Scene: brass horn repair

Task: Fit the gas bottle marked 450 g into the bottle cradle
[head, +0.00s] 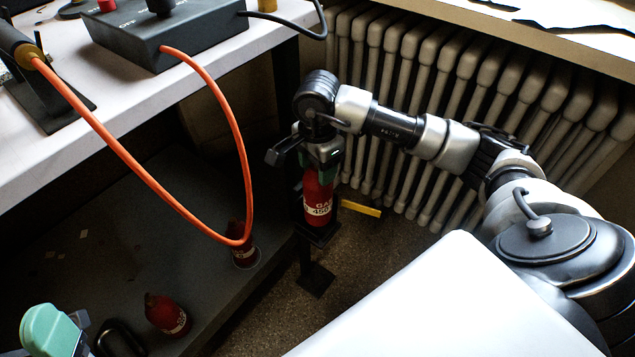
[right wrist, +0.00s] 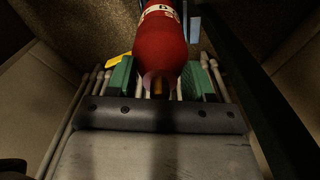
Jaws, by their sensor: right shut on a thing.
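A red gas bottle (head: 318,205) with a white label reading "GAS 450" is upright between the green fingers of my right gripper (head: 320,168). It also shows in the right wrist view (right wrist: 160,45). My right gripper is shut on its upper part. A dark bracket (head: 322,238), which looks like the bottle cradle, is at the bottle's foot, by the bench leg. I cannot tell whether the bottle rests in it or hangs just above. My left gripper (head: 48,330) shows only partly at the lower left, with one green finger clear.
Two other red bottles are on the dark lower shelf, one near the front (head: 168,313) and one farther back (head: 239,243). An orange hose (head: 215,85) loops down from the bench (head: 30,165). A radiator (head: 450,90) stands behind my right arm. A yellow bar (head: 360,208) is beside the bottle.

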